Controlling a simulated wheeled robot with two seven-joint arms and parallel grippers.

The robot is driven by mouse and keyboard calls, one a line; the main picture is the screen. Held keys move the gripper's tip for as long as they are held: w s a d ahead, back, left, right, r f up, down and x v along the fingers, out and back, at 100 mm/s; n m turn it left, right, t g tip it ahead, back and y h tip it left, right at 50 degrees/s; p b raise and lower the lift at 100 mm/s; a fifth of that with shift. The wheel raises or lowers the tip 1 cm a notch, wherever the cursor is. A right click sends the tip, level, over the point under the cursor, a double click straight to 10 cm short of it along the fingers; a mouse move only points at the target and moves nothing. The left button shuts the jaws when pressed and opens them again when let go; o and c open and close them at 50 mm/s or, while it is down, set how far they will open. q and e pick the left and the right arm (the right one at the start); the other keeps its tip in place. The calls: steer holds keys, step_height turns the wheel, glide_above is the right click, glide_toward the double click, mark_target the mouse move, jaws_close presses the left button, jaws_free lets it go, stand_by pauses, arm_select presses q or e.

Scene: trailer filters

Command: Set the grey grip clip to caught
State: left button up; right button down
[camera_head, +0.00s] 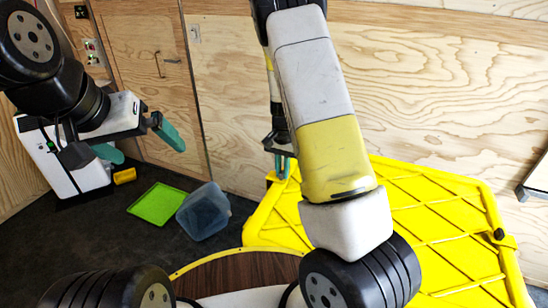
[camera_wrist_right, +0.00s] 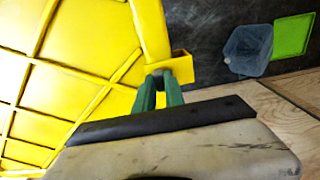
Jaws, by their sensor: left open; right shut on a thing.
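My right gripper (camera_wrist_right: 158,88) is shut at the edge of a large yellow ribbed panel (camera_wrist_right: 85,55), beside a small yellow bracket (camera_wrist_right: 183,66). A small grey piece (camera_wrist_right: 157,73) shows at its green fingertips; it looks like the grey grip clip, but the fingers hide most of it. In the head view the right gripper (camera_head: 282,166) is at the panel's far left corner, partly behind my arm, and the clip cannot be made out there. My left gripper (camera_head: 138,143) is open and empty at the upper left, away from the panel (camera_head: 430,220).
A green tray (camera_head: 157,204) and a clear blue bin (camera_head: 203,211) stand on the dark floor left of the panel. A small yellow object (camera_head: 124,176) lies beyond the tray. Plywood walls (camera_head: 440,100) close off the back. A ledge (camera_head: 535,180) juts in at right.

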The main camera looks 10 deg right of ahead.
steer(key=shift+s+d, duration=0.35)
steer(key=shift+d, duration=0.2)
steer(key=shift+s+d, duration=0.3)
steer(key=shift+d, duration=0.2)
steer(key=c, duration=1.4)
jaws_free()
steer(key=shift+a, duration=0.1)
step_height(320, 180, up, 8)
steer(key=s+a+r+n+t+y, duration=0.3)
steer(key=s+r, duration=0.7)
steer(key=r, duration=0.5)
steer(key=s+r+n+t, duration=0.1)
steer(key=s+r+n, duration=0.1)
steer(key=s, duration=0.4)
steer(key=s+a+r+n+t, duration=0.1)
steer(key=s+r+n+t, duration=0.1)
steer(key=s+r, duration=0.3)
steer(key=shift+s+h, duration=0.4)
steer(key=shift+s, duration=0.55)
